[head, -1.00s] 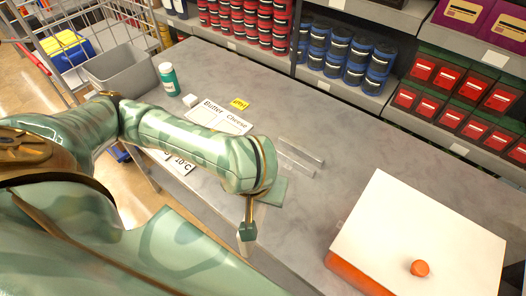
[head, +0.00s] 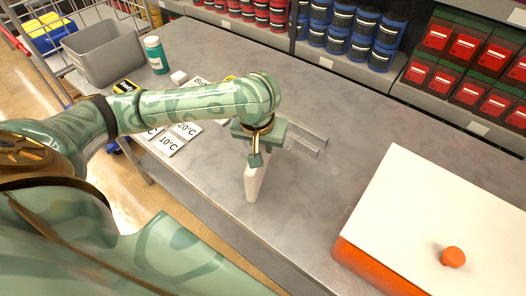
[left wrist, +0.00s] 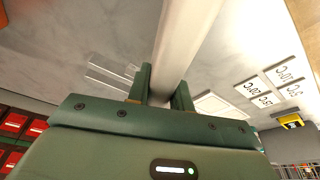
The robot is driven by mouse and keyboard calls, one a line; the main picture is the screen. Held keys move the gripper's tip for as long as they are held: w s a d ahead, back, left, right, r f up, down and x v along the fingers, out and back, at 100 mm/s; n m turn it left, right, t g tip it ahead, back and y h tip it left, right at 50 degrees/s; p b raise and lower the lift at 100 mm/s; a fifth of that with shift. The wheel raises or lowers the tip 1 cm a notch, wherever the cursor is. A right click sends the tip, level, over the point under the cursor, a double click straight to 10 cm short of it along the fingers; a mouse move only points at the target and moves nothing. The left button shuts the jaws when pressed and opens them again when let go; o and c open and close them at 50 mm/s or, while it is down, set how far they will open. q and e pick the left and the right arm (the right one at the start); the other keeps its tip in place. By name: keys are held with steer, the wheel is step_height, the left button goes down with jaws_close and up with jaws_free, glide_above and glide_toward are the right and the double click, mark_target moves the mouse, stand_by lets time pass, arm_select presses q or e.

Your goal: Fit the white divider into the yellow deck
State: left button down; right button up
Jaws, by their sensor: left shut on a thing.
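The white divider (head: 252,184) is a narrow white slab hanging from my left gripper (head: 256,157) in the head view, slightly tilted, above the grey table near its front edge. Whether its lower end touches the table I cannot tell. In the left wrist view the divider (left wrist: 187,38) runs away as a long pale bar between the two green fingers of the same gripper (left wrist: 161,91), which are shut on it. I cannot make out a yellow deck in either view. My right gripper is not in view.
An orange box with a white lid (head: 440,215) and orange knob (head: 453,257) stands at right. Clear strips (head: 306,142) lie behind my gripper. Temperature cards (head: 171,144), a green bottle (head: 155,55) and a grey bin (head: 103,50) are at left. Table between gripper and box is clear.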

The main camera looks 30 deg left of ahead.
arm_select(q)
step_height(320, 180, down, 2)
steer(key=shift+f+b, duration=0.1)
steer(key=shift+b, duration=0.25)
steer(key=shift+r, duration=0.25)
steer(key=c, duration=1.3)
jaws_free()
steer(key=shift+f, duration=0.1)
steer(key=shift+o, duration=0.2)
